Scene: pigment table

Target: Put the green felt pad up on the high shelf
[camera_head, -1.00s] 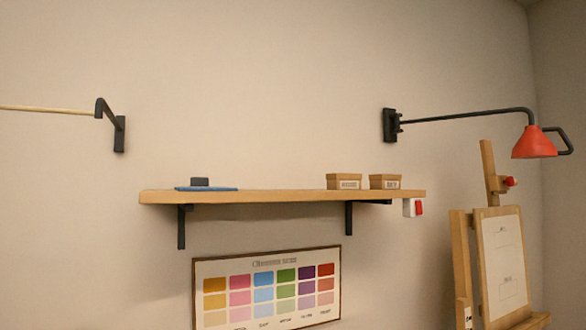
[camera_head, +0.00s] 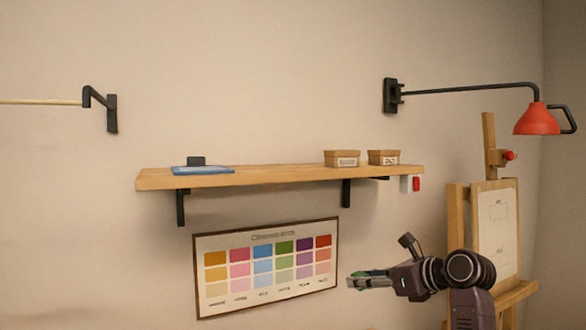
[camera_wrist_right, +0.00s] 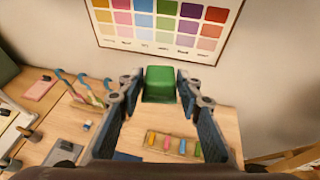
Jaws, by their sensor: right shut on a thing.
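The green felt pad (camera_wrist_right: 159,83) sits between the two fingers of my right gripper (camera_wrist_right: 158,88) in the right wrist view. The high shelf (camera_head: 270,177) is a wooden board on black brackets, above and to the left of the gripper. My left gripper is in neither view.
On the shelf lie a blue pad (camera_head: 203,171) with a dark block (camera_head: 196,161) at the left and two small boxes (camera_head: 342,158) at the right. The shelf's middle is bare. A red lamp (camera_head: 537,120) and an easel (camera_head: 493,220) stand right. A tray of coloured pieces (camera_wrist_right: 172,145) is on the table below.

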